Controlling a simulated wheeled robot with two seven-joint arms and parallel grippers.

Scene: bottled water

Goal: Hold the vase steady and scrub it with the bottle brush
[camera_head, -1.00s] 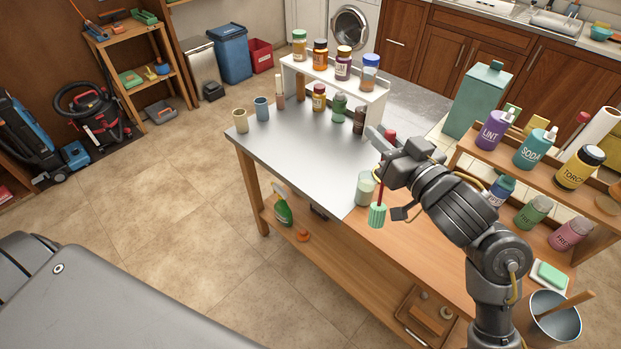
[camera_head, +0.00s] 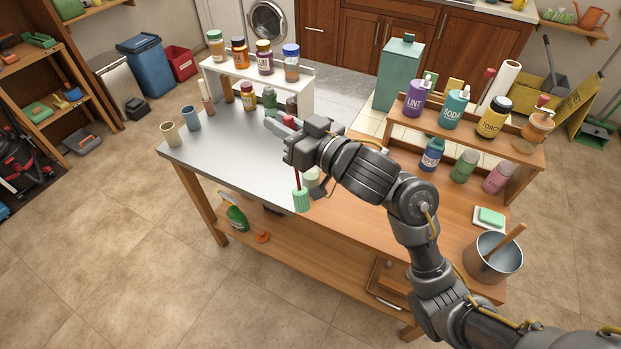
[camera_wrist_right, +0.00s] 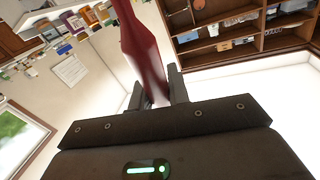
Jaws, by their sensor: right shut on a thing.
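The bottle brush has a dark red handle and pale green bristles (camera_head: 301,201). My right gripper (camera_head: 281,129) is shut on its handle and holds it bristles down, near the front edge of the table. In the right wrist view the red handle (camera_wrist_right: 141,45) stands between the two fingers (camera_wrist_right: 158,92). A pale whitish-green vessel (camera_head: 313,177), which looks like the vase, stands on the table just behind the bristles. My gripper and the brush partly hide it. I cannot tell whether brush and vessel touch. My left gripper is not in view.
The metal tabletop (camera_head: 225,150) is mostly clear at left, with two cups (camera_head: 191,118) near its edge. A white shelf (camera_head: 262,80) with jars stands behind. A wooden rack (camera_head: 470,135) of bottles and a metal bucket (camera_head: 487,262) are at right.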

